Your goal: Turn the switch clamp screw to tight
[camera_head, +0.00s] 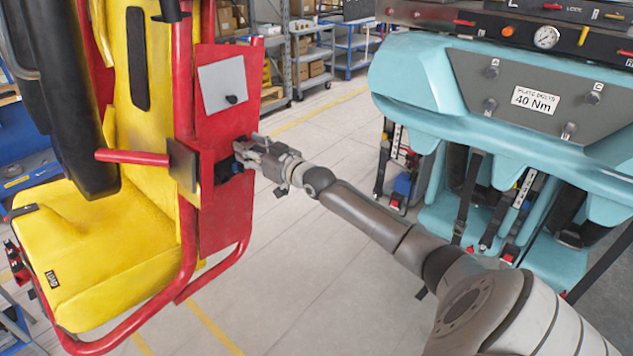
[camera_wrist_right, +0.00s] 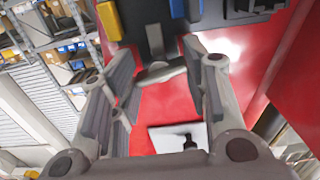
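My right gripper (camera_head: 250,155) is at the red panel (camera_head: 230,130) on the side of the yellow seat (camera_head: 105,245). In the right wrist view, its two fingers (camera_wrist_right: 162,90) stand apart. A grey wing-like piece (camera_wrist_right: 160,73), which looks like the clamp screw, lies between the fingertips, below a black switch part (camera_wrist_right: 154,38). I cannot tell whether the pads touch it. In the head view the gripper hides most of the switch; a small dark blue part (camera_head: 228,168) shows beside it. My left gripper is not in view.
A white plate (camera_head: 222,82) with a black knob (camera_head: 232,99) is on the panel above the gripper. A red bar (camera_head: 132,157) juts left. The teal seat unit (camera_head: 415,75) stands at right. Open floor (camera_head: 300,250) lies between, with shelves (camera_head: 312,60) behind.

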